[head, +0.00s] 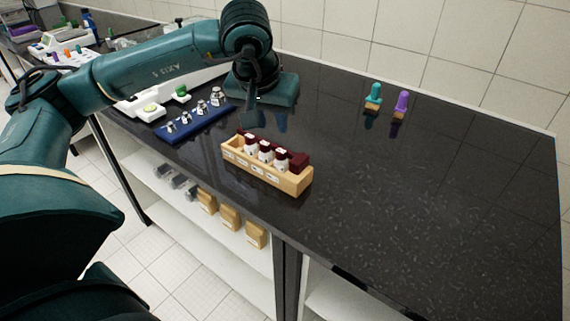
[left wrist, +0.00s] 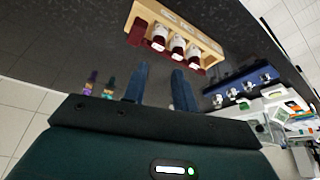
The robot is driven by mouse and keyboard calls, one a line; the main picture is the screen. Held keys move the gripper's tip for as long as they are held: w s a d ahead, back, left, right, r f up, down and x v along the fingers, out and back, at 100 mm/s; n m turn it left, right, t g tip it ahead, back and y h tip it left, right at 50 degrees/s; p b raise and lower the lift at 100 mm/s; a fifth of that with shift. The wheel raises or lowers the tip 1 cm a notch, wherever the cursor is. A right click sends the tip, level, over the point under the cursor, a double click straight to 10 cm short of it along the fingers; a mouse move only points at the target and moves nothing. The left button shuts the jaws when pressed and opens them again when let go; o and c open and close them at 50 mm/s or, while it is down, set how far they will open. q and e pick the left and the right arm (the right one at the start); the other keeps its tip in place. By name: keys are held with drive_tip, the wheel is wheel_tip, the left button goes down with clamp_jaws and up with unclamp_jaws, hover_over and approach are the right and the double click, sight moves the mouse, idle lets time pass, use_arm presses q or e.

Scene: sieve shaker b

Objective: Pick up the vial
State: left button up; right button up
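Several vials (head: 265,153) with white labels and dark red parts stand in a light wooden rack (head: 290,184) near the front edge of the black bench. The left wrist view shows the vials (left wrist: 178,44) and the rack (left wrist: 205,37) beyond my fingers. My left gripper (head: 266,118) is above the bench behind the rack, apart from it. In the left wrist view its two fingers (left wrist: 160,75) stand apart with nothing between them. My right gripper is not in view. Which vial is meant cannot be told.
A blue tray (head: 205,124) with several small metal pieces lies left of the rack. White devices (head: 150,111) stand beyond it. A teal-topped (head: 374,93) and a purple-topped item (head: 401,101) stand at the back. The right side of the bench is clear.

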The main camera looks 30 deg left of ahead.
sight(281, 150)
use_arm(q)
drive_tip(key=x, duration=0.5)
drive_tip(key=p+x, duration=0.1)
drive_tip(key=x, duration=0.3)
drive_tip(key=shift+w+d+f, duration=0.15)
drive_tip(key=shift+f, duration=0.25)
clamp_jaws()
